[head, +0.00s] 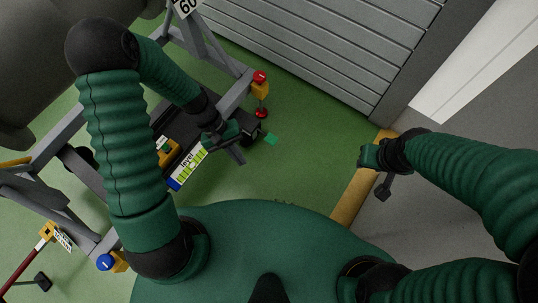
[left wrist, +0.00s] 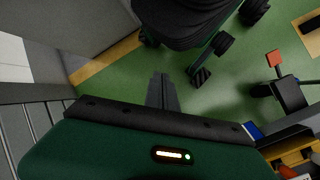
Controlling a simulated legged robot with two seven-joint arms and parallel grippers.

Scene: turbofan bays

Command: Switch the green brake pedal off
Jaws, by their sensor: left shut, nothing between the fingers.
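A small green pedal (head: 271,139) shows in the head view, low beside the black wheel block (head: 250,129) at the near corner of the grey stand. My left gripper (head: 237,156) is shut and empty, just left of and slightly nearer than the green pedal. I cannot tell whether they touch. In the left wrist view the shut fingers (left wrist: 165,92) point over bare green floor, and I cannot make out the green pedal there. A red-orange pedal (left wrist: 274,58) stands on another black wheel block at the right. My right gripper (head: 383,188) hangs at the right, its opening unclear.
The grey stand (head: 228,99) carries a large dark engine body (head: 35,60) at upper left. A red-topped yellow post (head: 260,88) is at its corner. A grey shutter wall (head: 310,45) lies behind. Green floor (head: 300,170) is open up to the yellow stripe (head: 355,193).

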